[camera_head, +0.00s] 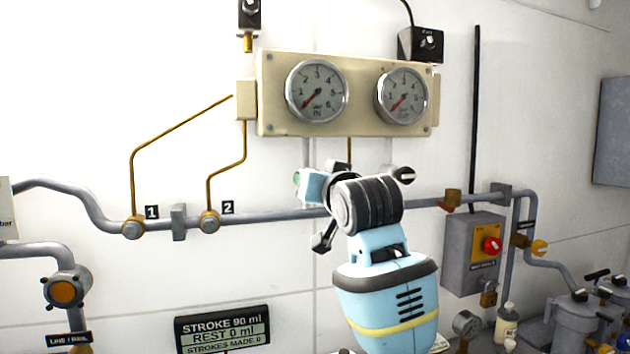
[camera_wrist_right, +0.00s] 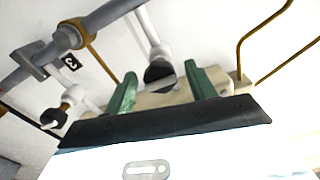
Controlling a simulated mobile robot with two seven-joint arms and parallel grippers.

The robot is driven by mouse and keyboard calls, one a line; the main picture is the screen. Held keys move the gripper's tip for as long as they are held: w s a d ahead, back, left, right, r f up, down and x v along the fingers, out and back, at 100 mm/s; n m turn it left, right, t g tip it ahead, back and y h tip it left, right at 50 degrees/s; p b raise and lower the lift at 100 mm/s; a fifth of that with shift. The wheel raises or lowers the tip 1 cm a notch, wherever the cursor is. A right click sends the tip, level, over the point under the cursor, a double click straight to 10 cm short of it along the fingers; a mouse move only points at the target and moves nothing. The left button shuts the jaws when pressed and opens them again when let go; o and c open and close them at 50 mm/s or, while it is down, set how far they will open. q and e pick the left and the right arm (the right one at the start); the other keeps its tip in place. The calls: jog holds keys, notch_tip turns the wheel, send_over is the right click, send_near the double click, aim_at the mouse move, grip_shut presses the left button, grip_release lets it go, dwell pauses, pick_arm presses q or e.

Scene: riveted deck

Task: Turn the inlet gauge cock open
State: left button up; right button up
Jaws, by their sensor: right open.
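A cream gauge panel (camera_head: 350,66) holds a left gauge (camera_head: 317,91) and a right gauge (camera_head: 402,96); both needles point to lower left. The cock below the left gauge is hidden behind my right wrist in the head view. In the right wrist view a black cock knob (camera_wrist_right: 160,75) with a pale bar lies between the green fingers of my right gripper (camera_wrist_right: 160,78). The fingers are open, with a gap on each side; contact is not visible. The second cock (camera_head: 400,175) below the right gauge is clear of the gripper; its knob also shows in the wrist view (camera_wrist_right: 53,118). My left gripper is out of view.
A grey pipe (camera_head: 270,217) runs across the wall below the cocks, with thin brass lines (camera_head: 132,180) at left. A grey switch box (camera_head: 472,252) with a red knob is at right. A stroke display (camera_head: 223,329) stands below. Wall left of the panel is mostly clear.

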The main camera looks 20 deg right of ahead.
jog(key=shift+w, duration=1.15)
jog(key=c, duration=1)
